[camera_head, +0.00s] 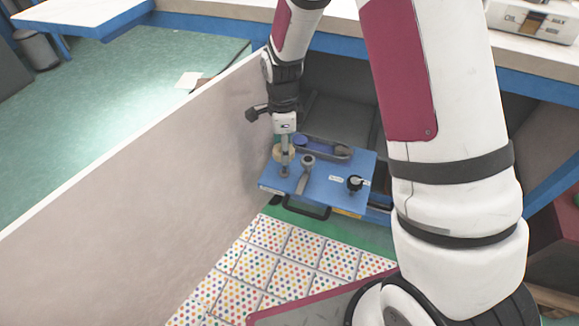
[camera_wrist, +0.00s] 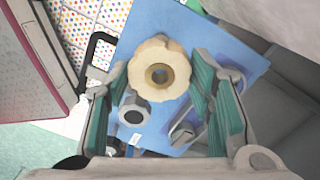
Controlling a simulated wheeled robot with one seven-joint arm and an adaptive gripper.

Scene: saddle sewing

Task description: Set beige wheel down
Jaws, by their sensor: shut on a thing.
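The beige wheel (camera_wrist: 143,78) has a scalloped rim and a round centre hole. In the wrist view it sits between the two teal-padded fingers of my gripper (camera_wrist: 160,72), which is shut on it. In the head view my gripper (camera_head: 284,145) points down at the upper left part of a blue panel (camera_head: 325,193), and the wheel (camera_head: 278,155) shows partly behind the fingers. The blue panel also lies beneath the wheel in the wrist view (camera_wrist: 172,25). I cannot tell whether the wheel touches anything below it.
The panel carries a grey knob post (camera_head: 307,162), a black knob (camera_head: 355,183), a dark blue part in a recess (camera_head: 315,145) and a black front handle (camera_head: 305,210). A pale partition (camera_head: 150,205) stands close on the left. Dotted tiles (camera_head: 290,260) lie in front.

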